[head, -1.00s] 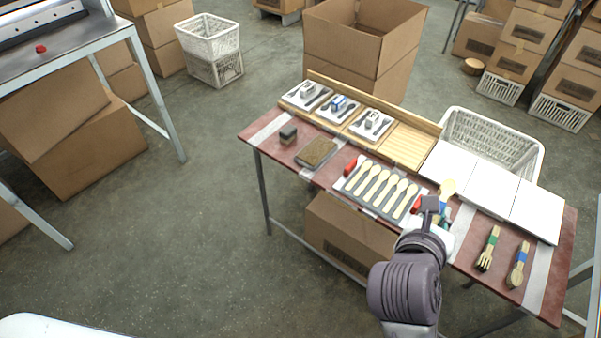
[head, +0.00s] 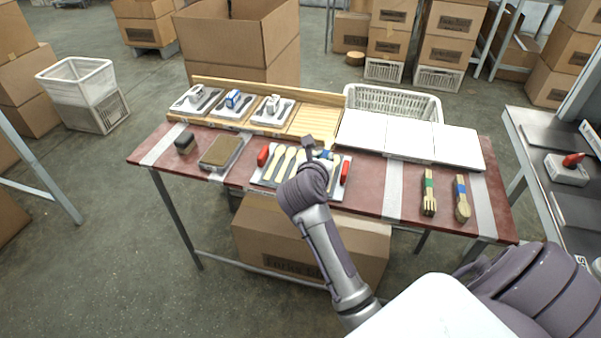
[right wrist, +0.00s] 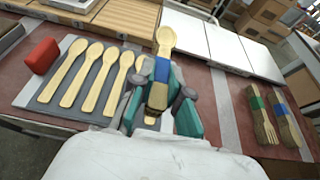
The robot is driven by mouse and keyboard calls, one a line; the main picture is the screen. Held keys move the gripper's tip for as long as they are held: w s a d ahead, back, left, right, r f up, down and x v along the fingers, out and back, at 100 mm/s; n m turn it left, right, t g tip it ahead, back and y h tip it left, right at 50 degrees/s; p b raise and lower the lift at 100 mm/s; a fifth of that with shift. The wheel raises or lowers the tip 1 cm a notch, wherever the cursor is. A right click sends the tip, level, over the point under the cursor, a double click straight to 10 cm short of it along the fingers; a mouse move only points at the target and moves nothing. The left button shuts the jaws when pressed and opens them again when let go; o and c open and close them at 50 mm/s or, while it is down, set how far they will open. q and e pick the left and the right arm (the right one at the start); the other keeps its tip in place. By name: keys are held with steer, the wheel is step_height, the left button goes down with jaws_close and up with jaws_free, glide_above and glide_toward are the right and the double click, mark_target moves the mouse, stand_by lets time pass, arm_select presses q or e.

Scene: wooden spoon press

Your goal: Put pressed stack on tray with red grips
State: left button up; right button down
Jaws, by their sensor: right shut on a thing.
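The grey tray with red grips (head: 256,182) lies on the table with several pale wooden spoons in a row. Its left red grip (head: 263,155) and right red grip (head: 346,172) show at its ends. My right gripper (head: 308,158) is over the tray's right half, shut on a spoon stack with a blue band (head: 326,153). In the right wrist view the stack (right wrist: 162,70) sits between the fingers of the gripper (right wrist: 161,98), bowl end pointing away. My gripper and wrist hide the tray's right part. I cannot tell whether the stack touches the tray. My left gripper is out of view.
A green-banded fork stack (head: 428,192) and a blue-banded spoon stack (head: 462,200) lie at the table's right. White panels (head: 410,137) and a white basket (head: 395,100) stand behind. A brown-topped block (head: 221,151) and dark brush (head: 185,143) lie left of the tray.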

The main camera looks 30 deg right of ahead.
steer(key=w+f, duration=0.1)
steer(key=w, duration=0.1)
steer(key=w+a+f, duration=0.1)
steer(key=w+f, duration=0.1)
steer(key=w, duration=0.1)
steer(key=w+f, duration=0.2)
steer(key=w, duration=0.1)
steer(key=shift+a+f+b, duration=0.1)
steer(key=shift+a+b, duration=0.2)
steer(key=shift+f, duration=1.9)
steer(key=shift+f, duration=0.15)
steer(key=c, duration=1.2)
jaws_free()
steer(key=shift+o, duration=0.2)
